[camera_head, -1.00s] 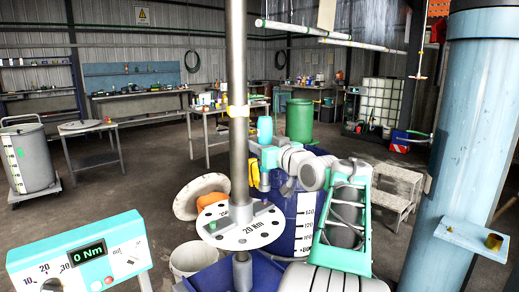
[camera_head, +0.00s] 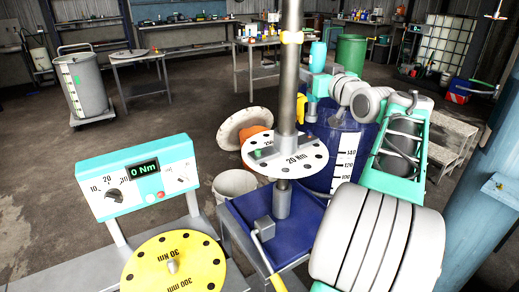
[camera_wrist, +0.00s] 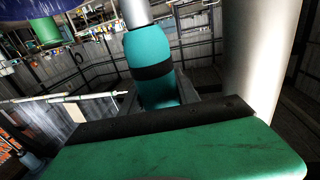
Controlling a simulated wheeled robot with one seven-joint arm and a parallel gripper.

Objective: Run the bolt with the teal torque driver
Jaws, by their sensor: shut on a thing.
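The teal torque driver (camera_head: 318,54) stands upright in my gripper (camera_head: 316,84), to the right of the grey column in the head view. In the wrist view the driver (camera_wrist: 150,62) is teal with a black band, and its lower part sits between the dark jaws of my gripper (camera_wrist: 160,105). Below, a white round plate (camera_head: 285,168) marked 20 Nm sits around the column (camera_head: 291,75), with dark holes and small green and red parts on it. I cannot make out the bolt for certain. The driver is above the plate and apart from it.
A teal readout box (camera_head: 138,182) shows 0 Nm at left. A blue tray (camera_head: 240,212) is under the plate. A blue drum (camera_head: 326,165) stands behind.

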